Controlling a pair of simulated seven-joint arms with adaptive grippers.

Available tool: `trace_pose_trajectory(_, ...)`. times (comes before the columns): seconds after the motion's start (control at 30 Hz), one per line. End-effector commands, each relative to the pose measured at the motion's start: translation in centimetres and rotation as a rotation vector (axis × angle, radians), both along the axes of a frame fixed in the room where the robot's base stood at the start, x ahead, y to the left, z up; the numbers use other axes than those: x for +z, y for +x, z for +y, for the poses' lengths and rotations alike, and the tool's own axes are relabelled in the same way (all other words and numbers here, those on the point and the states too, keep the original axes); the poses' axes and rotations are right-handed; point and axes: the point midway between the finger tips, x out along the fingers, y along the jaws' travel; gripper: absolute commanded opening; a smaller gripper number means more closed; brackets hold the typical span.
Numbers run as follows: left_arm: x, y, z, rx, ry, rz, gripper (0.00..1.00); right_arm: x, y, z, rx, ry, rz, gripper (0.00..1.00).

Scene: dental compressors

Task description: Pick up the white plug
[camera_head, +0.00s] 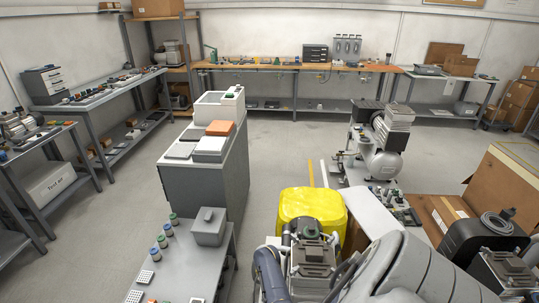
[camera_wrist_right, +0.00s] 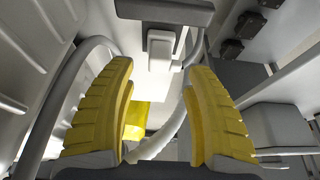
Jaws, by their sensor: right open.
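My right gripper (camera_wrist_right: 158,72) shows in the right wrist view with its two yellow ribbed fingers spread apart and nothing between them. A small white block (camera_wrist_right: 160,48), which looks like the white plug, sits beyond the fingertips under a dark grey bar (camera_wrist_right: 165,12). It lines up roughly with the gap between the fingers. I cannot tell its exact distance, but no finger touches it in the picture. A pale hose or cable (camera_wrist_right: 172,128) curves behind the fingers. I cannot make out the plug in the head view. My left gripper is not in view.
In the head view, a yellow bin (camera_head: 312,203) stands near the front middle, with a grey cabinet (camera_head: 205,185) to its left. A compressor (camera_head: 385,150) stands to the right beside cardboard boxes (camera_head: 505,185). Open floor (camera_head: 290,140) lies towards the back workbench (camera_head: 290,66).

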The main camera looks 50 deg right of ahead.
Motion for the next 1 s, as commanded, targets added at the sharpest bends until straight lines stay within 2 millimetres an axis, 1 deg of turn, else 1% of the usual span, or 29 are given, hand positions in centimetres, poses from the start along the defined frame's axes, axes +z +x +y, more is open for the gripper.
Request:
trace_pose_trajectory(0.2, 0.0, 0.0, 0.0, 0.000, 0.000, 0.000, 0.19, -1.9, 0.5, -0.8, 0.002, 0.000, 0.001, 0.53)
trace_pose_trajectory(0.4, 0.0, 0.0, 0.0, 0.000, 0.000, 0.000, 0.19, -3.0, 0.8, -1.2, 0.001, 0.000, 0.000, 0.53)
trace_pose_trajectory(0.6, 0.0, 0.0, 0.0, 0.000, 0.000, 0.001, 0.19, -3.5, 0.8, -1.3, 0.000, 0.000, 0.000, 0.53)
trace_pose_trajectory(0.87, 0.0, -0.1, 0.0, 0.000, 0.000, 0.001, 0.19, -3.6, 0.8, -1.3, 0.001, 0.000, 0.000, 0.53)
trace_pose_trajectory(0.9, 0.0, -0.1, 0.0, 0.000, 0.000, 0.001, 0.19, -3.6, 0.8, -1.3, 0.001, 0.000, 0.000, 0.55)
trace_pose_trajectory(1.0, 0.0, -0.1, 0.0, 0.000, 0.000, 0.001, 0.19, -3.6, 0.8, -1.3, 0.001, 0.000, 0.000, 0.43)
